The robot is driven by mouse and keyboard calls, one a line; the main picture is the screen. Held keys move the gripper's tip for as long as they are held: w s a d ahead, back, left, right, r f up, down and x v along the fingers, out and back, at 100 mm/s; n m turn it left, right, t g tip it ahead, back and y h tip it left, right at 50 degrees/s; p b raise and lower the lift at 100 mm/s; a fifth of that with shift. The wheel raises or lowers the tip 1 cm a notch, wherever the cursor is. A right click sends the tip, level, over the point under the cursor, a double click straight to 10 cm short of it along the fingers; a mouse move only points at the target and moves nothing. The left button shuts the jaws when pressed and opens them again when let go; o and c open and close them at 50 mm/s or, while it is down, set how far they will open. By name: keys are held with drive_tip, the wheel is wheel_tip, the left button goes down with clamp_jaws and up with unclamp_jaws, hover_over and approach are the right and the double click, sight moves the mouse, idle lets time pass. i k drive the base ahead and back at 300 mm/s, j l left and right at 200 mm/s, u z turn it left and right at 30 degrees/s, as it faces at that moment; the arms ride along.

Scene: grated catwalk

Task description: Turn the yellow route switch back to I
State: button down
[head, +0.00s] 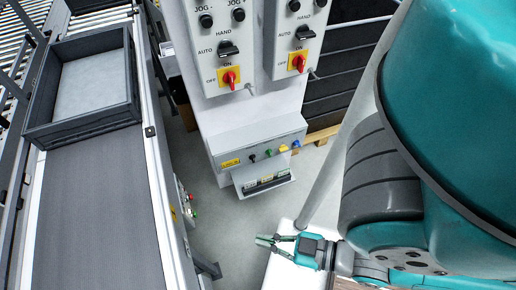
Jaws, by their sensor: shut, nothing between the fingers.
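A light grey console box (232,143) low on the white cabinet carries a row of small knobs: black, green, yellow and blue. The yellow switch (283,148) is third from the left, between the green knob (268,153) and the blue knob (296,144). It is too small to tell which way it points, and no I mark is readable. My gripper (261,240) is below the console in the picture, apart from it and pointing left. Its fingers are shut and empty.
Two upper panels hold red switches on yellow plates (229,76) and black selectors (228,48). A conveyor (95,215) with a grey tray (133,108) runs along the left. Grey floor shows between conveyor and cabinet.

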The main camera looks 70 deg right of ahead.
sight(283, 147)
drive_tip(key=k+l+u, duration=0.15)
drive_tip(key=l, duration=0.25)
drive_tip(key=k+l+u, duration=0.1)
drive_tip(key=l, duration=0.35)
drive_tip(key=k+l+u, duration=0.15)
drive_tip(key=l, duration=0.2)
drive_tip(key=k+l+u, duration=0.1)
drive_tip(key=l, duration=0.3)
drive_tip(key=k, duration=0.1)
